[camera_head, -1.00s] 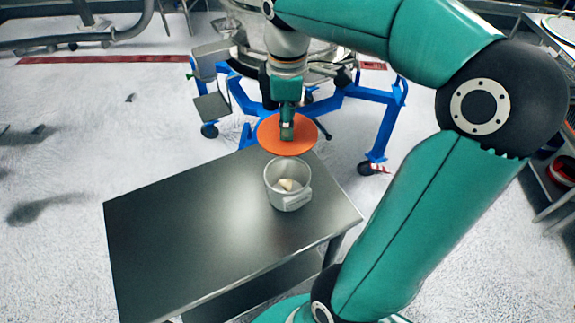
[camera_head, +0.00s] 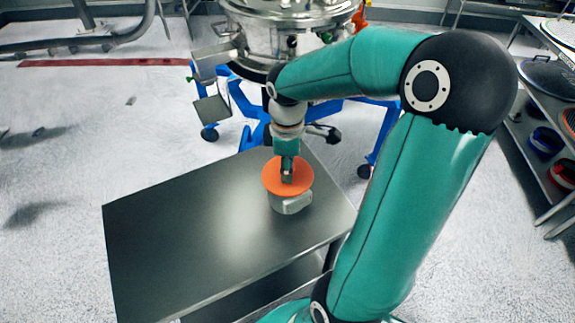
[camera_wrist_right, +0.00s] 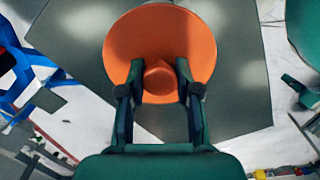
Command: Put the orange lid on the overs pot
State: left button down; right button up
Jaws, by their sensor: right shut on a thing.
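The orange lid (camera_head: 272,181) is a round disc with a knob in the middle. It shows in the head view over the grey metal overs pot (camera_head: 292,205), which stands on the steel table near its right side. The lid covers most of the pot's mouth from view; I cannot tell whether it touches the rim. My right gripper (camera_head: 287,176) points down and is shut on the lid's knob. In the right wrist view the lid (camera_wrist_right: 188,35) faces the camera, its knob between the fingers of the right gripper (camera_wrist_right: 160,78). The pot is hidden there. My left gripper is not in view.
The steel table (camera_head: 190,230) is bare on its left and front. A steel sifter (camera_head: 290,35) on a blue wheeled frame stands behind it. A shelf rack (camera_head: 535,160) with red and blue items stands at the far right.

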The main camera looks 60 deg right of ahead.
jog(key=o, duration=0.4)
jog(key=shift+f, duration=0.15)
jog(key=o, duration=0.5)
notch_tip(320, 180, up, 12)
jog(key=shift+r+p, duration=0.25)
jog(key=shift+p, duration=0.05)
